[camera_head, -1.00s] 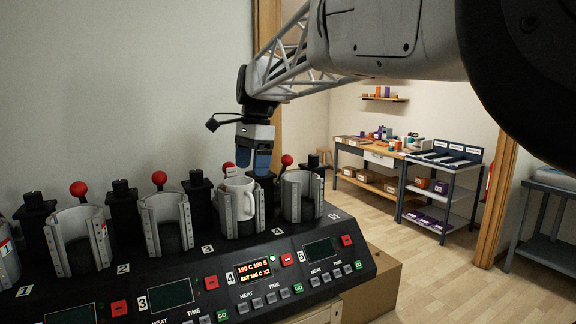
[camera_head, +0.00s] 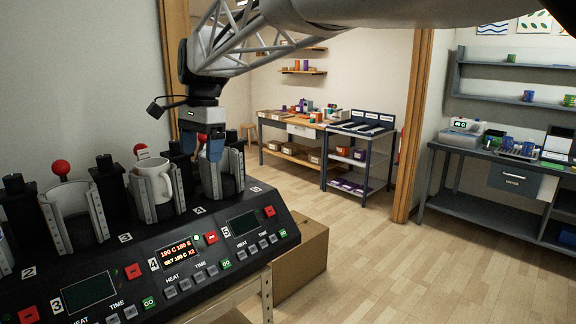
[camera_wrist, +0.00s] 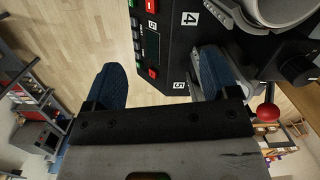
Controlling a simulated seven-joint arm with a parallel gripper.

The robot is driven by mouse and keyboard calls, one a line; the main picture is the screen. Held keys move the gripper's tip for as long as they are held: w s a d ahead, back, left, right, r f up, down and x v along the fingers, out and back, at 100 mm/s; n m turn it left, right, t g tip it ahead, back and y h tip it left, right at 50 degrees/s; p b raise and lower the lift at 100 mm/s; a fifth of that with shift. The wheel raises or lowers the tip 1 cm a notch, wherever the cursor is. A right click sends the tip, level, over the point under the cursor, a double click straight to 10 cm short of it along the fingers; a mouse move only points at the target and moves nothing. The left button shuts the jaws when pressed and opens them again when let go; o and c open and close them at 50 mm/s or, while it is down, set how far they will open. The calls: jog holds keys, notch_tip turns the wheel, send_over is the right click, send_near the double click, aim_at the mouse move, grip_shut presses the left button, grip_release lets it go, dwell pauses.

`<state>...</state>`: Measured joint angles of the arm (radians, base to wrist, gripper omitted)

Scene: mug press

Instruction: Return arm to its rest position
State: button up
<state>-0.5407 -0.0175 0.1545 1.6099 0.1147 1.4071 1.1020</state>
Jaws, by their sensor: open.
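My gripper (camera_head: 212,148) hangs fingers-down over the press at station 5, right of the mug. Its two blue fingers are apart with nothing between them; the gap (camera_wrist: 160,80) is clear in the wrist view. The white mug (camera_head: 154,182) stands upright in the clamp of station 4, its handle showing at the front. The wrist view shows the station 5 clamp beside one finger.
The mug press panel (camera_head: 220,262) has lit digits at station 4. Red-knobbed levers (camera_head: 62,168) rise behind the clamps. A cardboard box (camera_head: 300,262) is right of the press. Open wooden floor (camera_head: 400,270) lies beyond, with a workbench (camera_head: 292,125) and a grey desk (camera_head: 490,165).

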jog(key=s+d+f+n+t, duration=0.15)
jog(key=s+d, duration=0.25)
jog(key=d, duration=0.4)
jog(key=s+d+f+n, duration=0.1)
jog(key=s+d+f, duration=0.25)
jog(key=d, duration=0.45)
jog(key=s+d+f+n+t, duration=0.1)
jog(key=s+d+f, duration=0.1)
jog(key=s+d, duration=0.5)
jog(key=s+d+f+n+h, duration=0.1)
jog(key=s+d+f+n, duration=0.2)
jog(key=s+d+f, duration=1.1)
jog(key=shift+s+d+f+t, duration=0.2)
jog(key=shift+s+d+t, duration=0.25)
jog(key=shift+s+d, duration=0.4)
